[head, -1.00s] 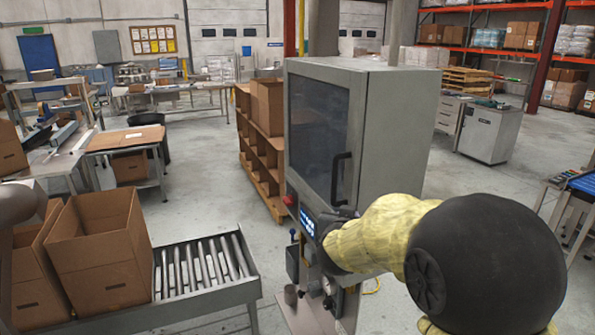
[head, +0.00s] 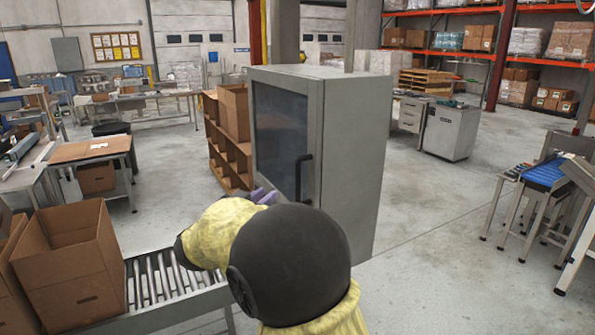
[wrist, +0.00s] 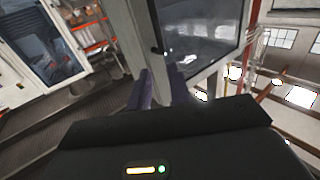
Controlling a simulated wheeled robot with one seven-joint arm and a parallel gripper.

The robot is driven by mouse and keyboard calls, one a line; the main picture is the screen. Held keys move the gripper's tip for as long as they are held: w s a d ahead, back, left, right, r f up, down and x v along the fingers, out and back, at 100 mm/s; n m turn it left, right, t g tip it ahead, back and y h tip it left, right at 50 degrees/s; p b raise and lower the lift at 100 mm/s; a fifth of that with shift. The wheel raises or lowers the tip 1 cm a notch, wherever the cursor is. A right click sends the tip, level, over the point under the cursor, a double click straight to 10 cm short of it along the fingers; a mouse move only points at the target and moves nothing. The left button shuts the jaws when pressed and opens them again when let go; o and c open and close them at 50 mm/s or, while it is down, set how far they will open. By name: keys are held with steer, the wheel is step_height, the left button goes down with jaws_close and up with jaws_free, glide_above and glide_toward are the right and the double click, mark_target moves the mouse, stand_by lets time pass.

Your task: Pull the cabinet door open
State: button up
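The grey cabinet (head: 352,150) stands in the middle of the head view. Its door (head: 280,135) has a dark window and looks shut. A black upright handle (head: 303,178) is on the door's right side; its lower end is near my arm. My gripper (head: 263,196) shows as purple fingertips in front of the door's lower part, left of the handle; my arm hides the rest. In the wrist view my gripper (wrist: 159,90) has its two purple fingers apart, with no object seen held between them. The door window (wrist: 205,28) is just beyond the fingertips.
A roller conveyor (head: 150,283) with open cardboard boxes (head: 72,262) is at the lower left. A wooden shelf (head: 228,155) stands behind the cabinet's left side. Open floor (head: 440,215) lies to the right, before a blue-topped stand (head: 545,173).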

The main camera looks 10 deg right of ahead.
mark_target(298, 170)
steer(key=p+x, duration=0.6)
steer(key=x, duration=1)
steer(key=shift+d+r, duration=0.15)
steer(key=shift+d, duration=0.05)
steer(key=shift+w+d, duration=0.25)
steer(key=shift+w, duration=0.2)
steer(key=shift+c, duration=0.4)
jaws_close()
